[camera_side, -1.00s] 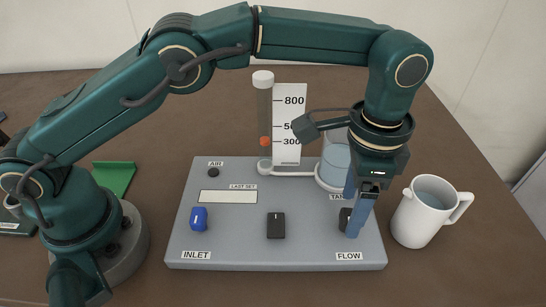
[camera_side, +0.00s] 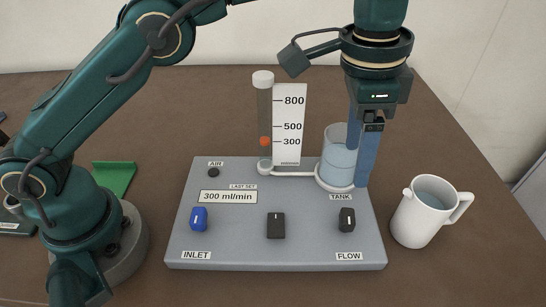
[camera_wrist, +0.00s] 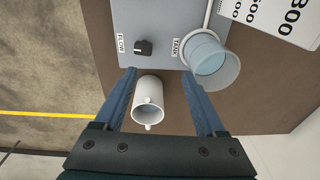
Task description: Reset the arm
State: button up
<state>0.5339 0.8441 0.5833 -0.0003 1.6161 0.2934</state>
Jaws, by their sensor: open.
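My gripper (camera_side: 363,168) is open and empty, fingers pointing down, raised above the right side of the grey panel (camera_side: 230,257). In the side view its fingers overlap the clear tank (camera_side: 338,160). The wrist view shows my gripper (camera_wrist: 156,72) with both blue fingers spread and nothing between their tips. Below them are the black FLOW knob (camera_wrist: 143,47) and the white mug (camera_wrist: 149,95). In the side view the FLOW knob (camera_side: 347,219) stands clear of my fingers. The LAST SET display (camera_side: 228,197) reads 300 ml/min.
The white mug (camera_side: 425,212) with liquid stands right of the panel. A tube with an orange float (camera_side: 264,141) stands beside a scale board (camera_side: 290,110) at the back. A blue INLET knob (camera_side: 199,218) and a black middle knob (camera_side: 276,225) are on the panel. The air above is open.

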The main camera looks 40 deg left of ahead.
jog(key=s+a+r+n+t, duration=0.3)
jog(key=s+a+r+n, duration=0.15)
jog(key=a+r, duration=0.8)
jog(key=s+a+f+n+t, duration=0.1)
jog(key=s+a+f+n, duration=0.4)
jog(key=s+f, duration=0.6)
jog(key=shift+s+a+f+t+y, duration=0.2)
jog(key=shift+s+a+t+y, duration=0.1)
jog(key=shift+a, duration=0.7)
